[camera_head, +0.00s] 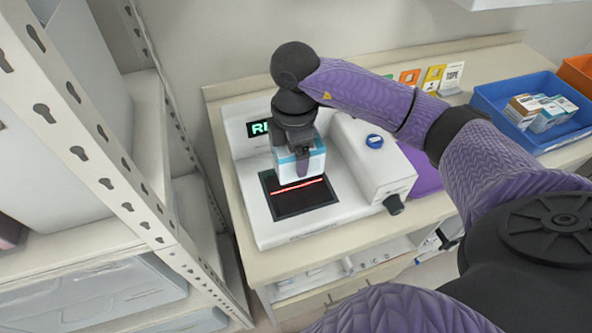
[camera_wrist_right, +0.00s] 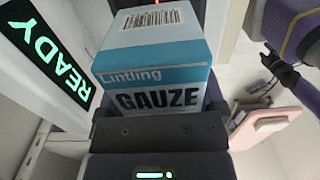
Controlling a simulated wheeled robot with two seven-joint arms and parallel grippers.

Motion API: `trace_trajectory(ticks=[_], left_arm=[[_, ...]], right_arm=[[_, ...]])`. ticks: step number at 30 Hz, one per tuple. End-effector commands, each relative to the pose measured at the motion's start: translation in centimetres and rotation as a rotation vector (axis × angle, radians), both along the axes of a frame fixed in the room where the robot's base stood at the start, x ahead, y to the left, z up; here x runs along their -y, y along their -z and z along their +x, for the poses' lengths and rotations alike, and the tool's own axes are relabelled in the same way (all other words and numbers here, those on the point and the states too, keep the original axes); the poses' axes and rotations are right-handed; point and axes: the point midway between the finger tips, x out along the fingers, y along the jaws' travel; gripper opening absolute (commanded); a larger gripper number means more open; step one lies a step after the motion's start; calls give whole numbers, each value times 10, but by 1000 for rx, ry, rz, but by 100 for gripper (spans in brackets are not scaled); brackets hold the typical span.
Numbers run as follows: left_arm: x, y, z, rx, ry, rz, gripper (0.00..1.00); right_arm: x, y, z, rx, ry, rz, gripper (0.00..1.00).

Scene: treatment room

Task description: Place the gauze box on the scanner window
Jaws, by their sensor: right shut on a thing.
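The gauze box (camera_head: 299,166) is white and blue and hangs from my right gripper (camera_head: 301,150) over the scanner. In the right wrist view the box (camera_wrist_right: 152,62) shows its barcode and the word GAUZE, with the gripper (camera_wrist_right: 160,125) shut on it. The scanner (camera_head: 264,228) is a white machine on the counter. Its dark scanner window (camera_head: 292,206) has a red line across it and lies just below and in front of the box. Whether the box touches the window cannot be told.
The scanner display (camera_wrist_right: 45,60) reads READY. A white housing with a blue button (camera_head: 374,141) stands to the right of the window. A blue bin (camera_head: 490,108) with small boxes is at the right. A metal shelf rack (camera_head: 110,150) stands close on the left.

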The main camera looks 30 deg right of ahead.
Motion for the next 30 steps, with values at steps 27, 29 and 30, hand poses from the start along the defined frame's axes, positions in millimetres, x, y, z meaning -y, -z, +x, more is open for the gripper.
trace_trajectory(ticks=[27, 29, 30], left_arm=[[-5, 15, 0, 0, 5, 6, 59], [-5, 15, 0, -1, 4, 7, 59], [-4, 14, 0, 0, 4, 6, 59]], right_arm=[[0, 66, 0, 1, -6, 0, 100], [0, 66, 0, 1, -6, 0, 100], [0, 63, 0, 2, -6, 0, 100]])
